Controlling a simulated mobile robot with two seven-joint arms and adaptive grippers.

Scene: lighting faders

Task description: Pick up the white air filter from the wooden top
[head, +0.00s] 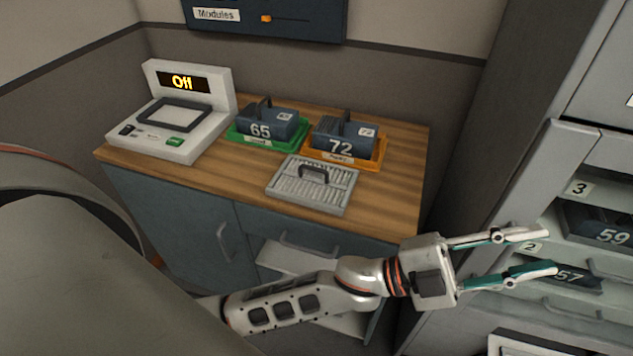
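The white air filter (289,186) is a flat, pale, ribbed panel with a dark arched handle (314,170). It lies flat near the front edge of the wooden top (395,195). My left gripper (550,252) is at the lower right, with its two fingers apart, pointing right and holding nothing. It is well to the right of the filter and not touching it, in front of the grey shelf unit in the picture. My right gripper is not in view.
Behind the filter, module 65 (260,131) sits in a green tray (238,139) and module 72 (341,148) in an orange tray (374,162). A white device (205,130) reading "Off" stands at left. Shelves with modules 59 (612,237) and 57 (568,277) are at right.

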